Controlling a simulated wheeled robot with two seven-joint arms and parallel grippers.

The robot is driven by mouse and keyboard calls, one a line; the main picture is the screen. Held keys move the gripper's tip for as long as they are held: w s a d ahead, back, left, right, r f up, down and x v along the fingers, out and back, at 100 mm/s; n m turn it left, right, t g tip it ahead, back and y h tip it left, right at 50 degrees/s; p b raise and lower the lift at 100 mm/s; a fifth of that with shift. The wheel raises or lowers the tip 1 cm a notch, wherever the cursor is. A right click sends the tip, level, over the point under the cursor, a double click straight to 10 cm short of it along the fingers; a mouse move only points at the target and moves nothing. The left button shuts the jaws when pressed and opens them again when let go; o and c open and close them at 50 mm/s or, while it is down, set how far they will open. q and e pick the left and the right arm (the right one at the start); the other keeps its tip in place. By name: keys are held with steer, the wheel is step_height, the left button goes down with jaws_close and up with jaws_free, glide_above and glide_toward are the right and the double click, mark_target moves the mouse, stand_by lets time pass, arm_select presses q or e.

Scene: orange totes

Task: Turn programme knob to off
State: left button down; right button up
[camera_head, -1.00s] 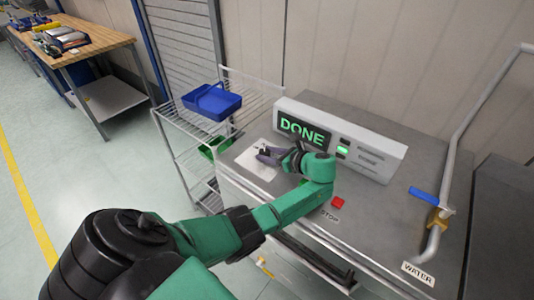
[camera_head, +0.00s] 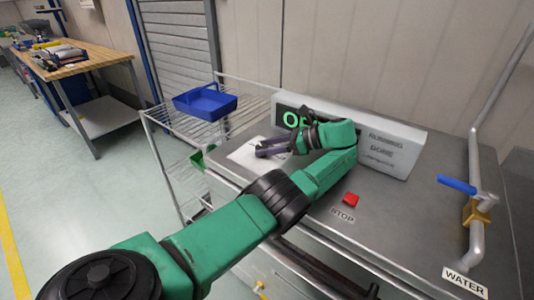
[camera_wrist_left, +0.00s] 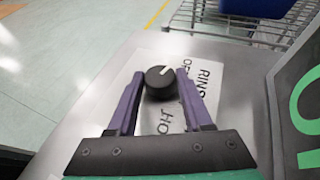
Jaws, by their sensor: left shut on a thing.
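The programme knob (camera_wrist_left: 160,80) is round and black with a white pointer line. In the left wrist view it sits between the fingertips of my left gripper (camera_wrist_left: 158,84), which is shut on it. The pointer slants up and slightly right, towards a label starting "OF". The white label plate (camera_wrist_left: 212,82) also carries partly hidden words, "RINS" and "HO". In the head view my left gripper (camera_head: 262,150) reaches over the plate, and I cannot make out the knob there. The display (camera_head: 291,120) shows green letters starting "O"; my arm hides the rest. My right gripper is out of view.
The grey control box (camera_head: 397,147) stands at the back of the steel top, its lamps unlit. A red stop button (camera_head: 350,199) is near the front. A blue-handled water valve (camera_head: 457,185) is at the right. A wire rack with a blue bin (camera_head: 205,102) stands at the left.

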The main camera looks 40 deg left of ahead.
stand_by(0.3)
arm_select(q)
steer(key=shift+c, duration=1.7)
jaws_free()
step_height(320, 180, up, 14)
steer(key=f+p, duration=0.1)
steer(key=p, duration=0.9)
step_height(320, 180, up, 7)
steer(key=p, duration=0.3)
glide_above(267, 147)
steer(key=shift+s, duration=0.1)
